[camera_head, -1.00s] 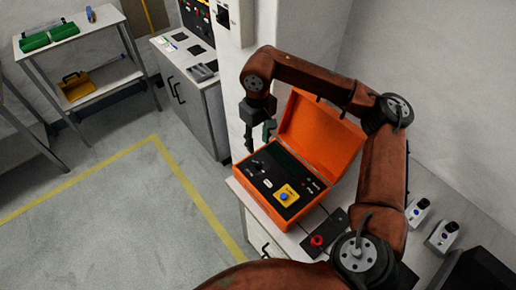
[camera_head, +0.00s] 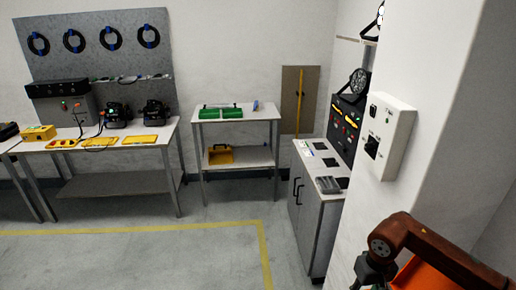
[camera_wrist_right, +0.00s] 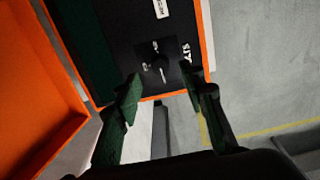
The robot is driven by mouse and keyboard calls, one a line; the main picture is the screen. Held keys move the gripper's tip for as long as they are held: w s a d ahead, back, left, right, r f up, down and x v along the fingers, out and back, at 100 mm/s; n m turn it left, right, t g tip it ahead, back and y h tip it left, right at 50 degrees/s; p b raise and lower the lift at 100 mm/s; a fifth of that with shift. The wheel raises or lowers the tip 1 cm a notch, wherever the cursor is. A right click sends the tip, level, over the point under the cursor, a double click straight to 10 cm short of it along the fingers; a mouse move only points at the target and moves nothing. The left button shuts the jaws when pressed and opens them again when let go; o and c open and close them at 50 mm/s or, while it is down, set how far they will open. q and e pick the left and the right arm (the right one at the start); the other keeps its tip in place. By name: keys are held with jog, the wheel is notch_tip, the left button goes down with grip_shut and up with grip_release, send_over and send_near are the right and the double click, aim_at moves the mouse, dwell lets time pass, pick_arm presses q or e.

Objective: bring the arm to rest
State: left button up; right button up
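My right gripper (camera_wrist_right: 160,93) is open in the wrist view, with nothing between its two green-padded fingers. Beyond the fingertips lies the dark panel of the orange case (camera_wrist_right: 78,45), with a black rotary knob (camera_wrist_right: 160,66). I cannot tell whether a finger touches the panel. In the head view my right arm, rust-coloured, comes in at the lower right, its wrist bent down and the fingers mostly cut off by the bottom edge. A piece of the orange case (camera_head: 420,277) shows under the arm. My left gripper is in neither view.
A white pillar with a switch box (camera_head: 387,137) stands close to the arm. Behind it are a grey cabinet (camera_head: 308,205), a small table with green cases (camera_head: 221,112) and a workbench (camera_head: 100,150). The floor inside the yellow line (camera_head: 150,227) is clear.

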jog(key=shift+f, duration=2.1)
